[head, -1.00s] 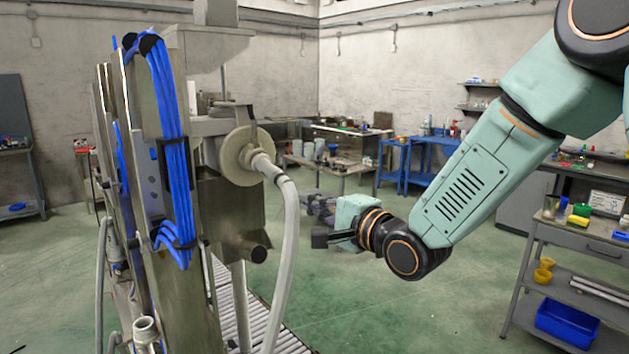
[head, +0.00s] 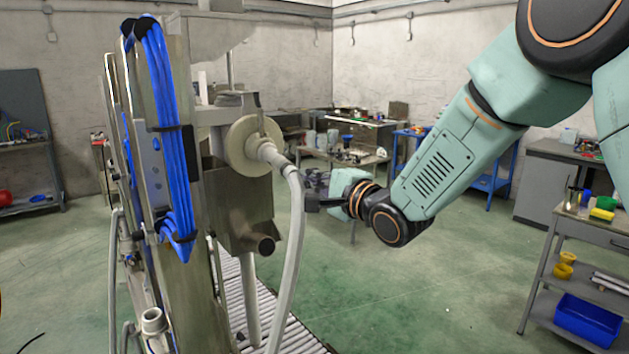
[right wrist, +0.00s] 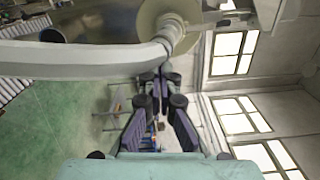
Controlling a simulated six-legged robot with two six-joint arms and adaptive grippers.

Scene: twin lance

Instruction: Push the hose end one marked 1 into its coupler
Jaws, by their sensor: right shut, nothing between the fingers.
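A pale grey hose (head: 296,230) rises from below and bends over to its end fitting (head: 268,150) at a round cream coupler disc (head: 240,147) on the metal machine. I cannot tell how deep the end sits, and no mark 1 is readable. My right gripper (head: 311,199) is shut and empty, just right of the hose below its bend. In the right wrist view my fingertips (right wrist: 164,73) are close together near the hose bend (right wrist: 160,52), with the disc (right wrist: 170,22) beyond. Whether they touch the hose is unclear. My left gripper is not in view.
The machine frame (head: 170,250) with blue cables (head: 172,130) stands left of the hose. A roller conveyor (head: 245,300) runs underneath. The green floor (head: 400,300) to the right is open up to a trolley (head: 570,255).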

